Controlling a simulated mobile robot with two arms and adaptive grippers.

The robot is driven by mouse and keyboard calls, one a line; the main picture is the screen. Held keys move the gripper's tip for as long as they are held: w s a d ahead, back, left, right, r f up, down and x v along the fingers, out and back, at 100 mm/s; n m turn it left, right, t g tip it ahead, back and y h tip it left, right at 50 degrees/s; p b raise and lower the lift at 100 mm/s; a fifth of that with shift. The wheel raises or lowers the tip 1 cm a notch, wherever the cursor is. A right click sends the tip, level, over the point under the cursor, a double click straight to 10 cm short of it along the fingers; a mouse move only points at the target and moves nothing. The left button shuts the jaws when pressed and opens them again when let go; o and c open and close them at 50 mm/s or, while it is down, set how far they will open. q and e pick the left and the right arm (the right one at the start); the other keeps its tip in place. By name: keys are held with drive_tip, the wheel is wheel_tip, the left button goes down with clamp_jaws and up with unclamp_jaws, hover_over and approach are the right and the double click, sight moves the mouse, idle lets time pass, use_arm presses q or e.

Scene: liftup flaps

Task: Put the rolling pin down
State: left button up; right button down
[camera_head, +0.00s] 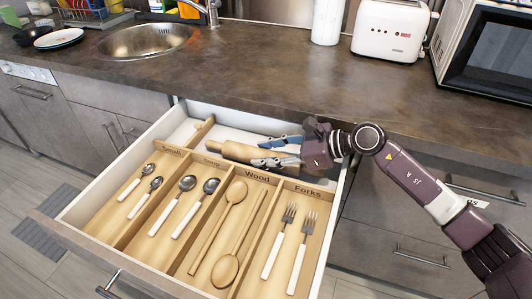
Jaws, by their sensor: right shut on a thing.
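The wooden rolling pin (240,151) lies crosswise over the back part of the open drawer (95,196), behind the compartments labelled Small, Soup, Wood and Forks. My right gripper (273,152) reaches in from the right and is shut on the rolling pin, with one finger on its far side and one on its near side. I cannot tell whether the pin touches the drawer floor. My left gripper is not in view.
The drawer's compartments hold small spoons (140,190), soup spoons (188,205), wooden spoons (232,222) and forks (280,240). The countertop edge (290,112) runs above the drawer's back. A sink (145,40), toaster (390,30) and microwave (490,55) are on the counter.

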drive_tip(key=c, duration=1.7)
unclamp_jaws()
drive_tip(key=shift+f, duration=0.15)
drive_tip(key=shift+c, duration=0.2)
drive_tip(key=shift+o, duration=0.7)
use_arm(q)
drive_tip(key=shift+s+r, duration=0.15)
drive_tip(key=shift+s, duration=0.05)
use_arm(e)
drive_tip(key=shift+r, duration=0.2)
drive_tip(key=v, duration=1.1)
drive_tip(key=shift+s+d+r, duration=0.15)
drive_tip(key=shift+s+d, duration=0.05)
drive_tip(key=shift+d, duration=0.2)
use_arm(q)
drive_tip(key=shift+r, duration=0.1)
